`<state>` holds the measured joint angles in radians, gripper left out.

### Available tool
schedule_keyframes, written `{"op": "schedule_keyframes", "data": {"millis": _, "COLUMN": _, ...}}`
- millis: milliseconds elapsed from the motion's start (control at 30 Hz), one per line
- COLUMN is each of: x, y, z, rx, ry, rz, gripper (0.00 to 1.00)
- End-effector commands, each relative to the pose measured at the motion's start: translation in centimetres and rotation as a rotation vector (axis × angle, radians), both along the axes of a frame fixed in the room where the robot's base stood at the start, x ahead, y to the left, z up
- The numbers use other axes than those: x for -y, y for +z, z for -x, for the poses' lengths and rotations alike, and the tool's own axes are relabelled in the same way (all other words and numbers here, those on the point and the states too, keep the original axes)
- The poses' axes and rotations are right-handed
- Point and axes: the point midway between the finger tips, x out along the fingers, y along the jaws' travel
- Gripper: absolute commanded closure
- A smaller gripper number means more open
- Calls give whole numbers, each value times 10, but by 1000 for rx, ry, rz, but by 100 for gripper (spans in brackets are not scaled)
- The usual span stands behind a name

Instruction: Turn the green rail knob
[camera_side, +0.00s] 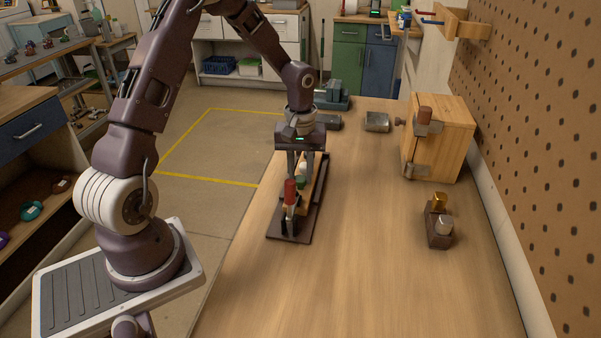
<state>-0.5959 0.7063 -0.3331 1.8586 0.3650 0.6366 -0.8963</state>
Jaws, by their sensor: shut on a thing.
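The red knob (290,190) stands upright at the near end. The green rail knob (302,182) is small and shows just behind it. A pale knob (301,168) shows just beyond the green one. My gripper (301,172) points straight down over the rail, one finger on each side of the pale knob. It is shut on a knob, seemingly the pale one; the green knob appears just in front of the fingers. The fingertips are partly hidden.
A wooden box with metal latches (452,142) stands at the right by the pegboard. A small dark block with a gold and a silver knob (438,242) is nearer. Small grey metal pieces (377,122) and a vise (331,97) lie farther back. The near bench is clear.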

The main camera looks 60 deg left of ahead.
Motion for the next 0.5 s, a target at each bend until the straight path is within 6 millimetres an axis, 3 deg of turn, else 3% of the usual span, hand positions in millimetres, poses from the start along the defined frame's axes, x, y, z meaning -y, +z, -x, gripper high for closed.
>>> {"op": "schedule_keyframes", "data": {"millis": 267, "x": 0, "y": 0, "z": 0, "rx": 1, "ry": -93, "rz": -1, "gripper": 100}}
{"op": "schedule_keyframes", "data": {"millis": 500, "x": 0, "y": 0, "z": 0, "rx": 1, "ry": -291, "rz": -1, "gripper": 100}}
